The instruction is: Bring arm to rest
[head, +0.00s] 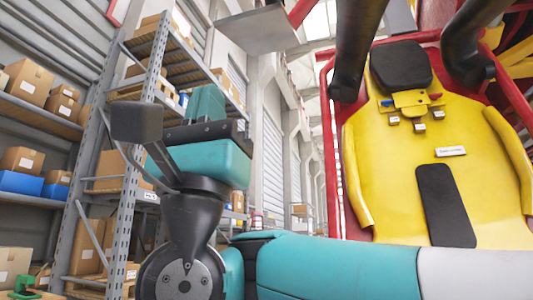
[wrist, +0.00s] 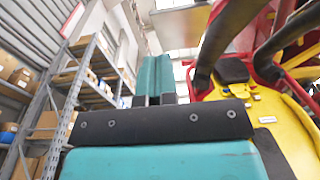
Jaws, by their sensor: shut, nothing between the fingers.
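My arm is folded low in the front of the head view, with its teal and white link (head: 340,268) lying across the bottom. My gripper (head: 206,98) points up, left of the yellow coaster seat (head: 385,170). In the wrist view its two teal fingers (wrist: 156,75) stand side by side, shut with nothing between them. The gripper is apart from the seat and from the shelves behind it.
Metal shelving (head: 120,165) with cardboard boxes (head: 29,82) and blue bins (head: 20,182) stands at the left. Dark restraint bars (head: 356,45) hang over the seat, inside a red frame (head: 333,150). A grey panel (head: 256,31) juts in above my gripper.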

